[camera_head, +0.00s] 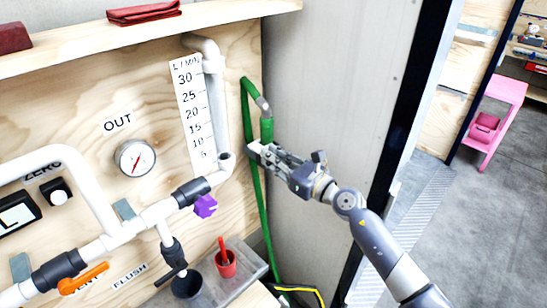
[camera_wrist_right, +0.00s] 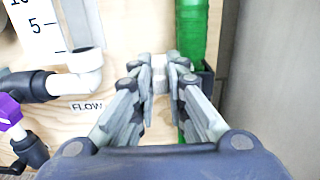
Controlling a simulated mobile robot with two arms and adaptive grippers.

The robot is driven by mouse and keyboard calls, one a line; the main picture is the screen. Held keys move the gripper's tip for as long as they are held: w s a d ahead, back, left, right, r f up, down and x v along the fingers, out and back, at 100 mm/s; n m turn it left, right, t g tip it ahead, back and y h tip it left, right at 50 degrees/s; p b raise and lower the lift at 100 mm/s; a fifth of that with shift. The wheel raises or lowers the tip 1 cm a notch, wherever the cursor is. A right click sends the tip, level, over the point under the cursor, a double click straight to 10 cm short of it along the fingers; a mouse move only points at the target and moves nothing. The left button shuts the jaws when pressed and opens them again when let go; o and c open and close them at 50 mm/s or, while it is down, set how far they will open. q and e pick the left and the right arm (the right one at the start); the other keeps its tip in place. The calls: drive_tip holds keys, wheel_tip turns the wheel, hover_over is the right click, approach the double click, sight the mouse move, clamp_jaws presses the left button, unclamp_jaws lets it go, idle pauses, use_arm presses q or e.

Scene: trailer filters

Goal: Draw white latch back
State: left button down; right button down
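A small pale piece (camera_wrist_right: 160,80), which looks like the white latch, sits between the fingertips of my right gripper in the right wrist view. My right gripper (camera_wrist_right: 160,72) has its fingers drawn in on both sides of it, and they seem to touch it. In the head view the right gripper (camera_head: 257,150) reaches in from the right to the panel's edge, beside the green hose. There the fingers hide most of the latch. A dark bracket shows just right of the fingertips in the wrist view. My left gripper is in neither view.
The green hose (camera_head: 246,110) runs close behind the gripper. A white flow tube (camera_head: 219,110) with a scale, a purple valve handle (camera_head: 205,206) and an orange lever (camera_head: 84,278) are on the wooden panel. A grey wall (camera_head: 330,90) stands right.

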drive_tip(key=shift+s+a+f+p, duration=0.15)
drive_tip(key=shift+s+a+p, duration=0.7)
drive_tip(key=shift+p, duration=0.1)
drive_tip(key=c, duration=1.6)
unclamp_jaws()
drive_tip(key=shift+s+a, duration=0.1)
drive_tip(key=v, duration=1.2)
